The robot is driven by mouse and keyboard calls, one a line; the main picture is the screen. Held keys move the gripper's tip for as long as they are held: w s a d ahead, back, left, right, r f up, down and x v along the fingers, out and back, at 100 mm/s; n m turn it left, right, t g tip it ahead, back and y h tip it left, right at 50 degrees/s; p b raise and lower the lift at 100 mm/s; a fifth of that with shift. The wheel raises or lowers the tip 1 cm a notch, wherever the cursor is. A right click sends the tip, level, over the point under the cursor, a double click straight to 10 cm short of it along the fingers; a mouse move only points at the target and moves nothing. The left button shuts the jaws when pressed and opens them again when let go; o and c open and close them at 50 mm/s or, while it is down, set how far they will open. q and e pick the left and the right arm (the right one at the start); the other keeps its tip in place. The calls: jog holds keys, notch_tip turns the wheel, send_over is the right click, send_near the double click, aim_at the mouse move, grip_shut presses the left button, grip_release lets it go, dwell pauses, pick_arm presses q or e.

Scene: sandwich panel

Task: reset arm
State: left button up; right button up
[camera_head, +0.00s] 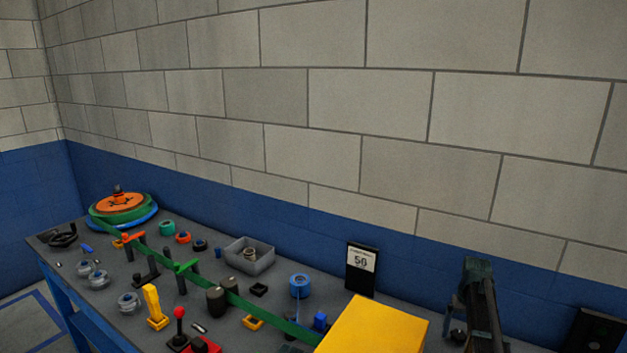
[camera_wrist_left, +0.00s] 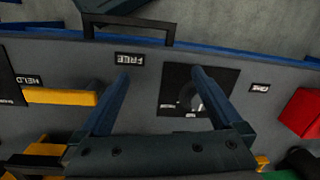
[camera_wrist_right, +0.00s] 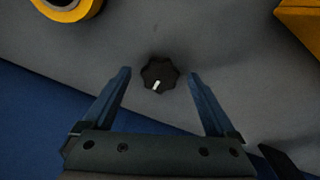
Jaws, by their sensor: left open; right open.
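In the right wrist view my right gripper (camera_wrist_right: 159,74) is open, with its fingertips on either side of a black scalloped knob (camera_wrist_right: 160,74) that has a white mark. The dark right arm and gripper (camera_head: 480,300) also show at the right of the head view. My left gripper (camera_wrist_left: 160,72) is open and empty in the left wrist view, over a grey surface with a dark square plate (camera_wrist_left: 172,102) by its right finger. The left gripper cannot be made out in the head view.
A grey bench (camera_head: 110,310) carries a green belt (camera_head: 225,292), an orange-and-green reel (camera_head: 122,206), a grey tray (camera_head: 249,257) and several small parts. A yellow box (camera_head: 375,325) stands at the front right. A black sign reading 50 (camera_head: 361,268) stands near the blue-and-grey wall.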

jog(key=shift+n, duration=1.7)
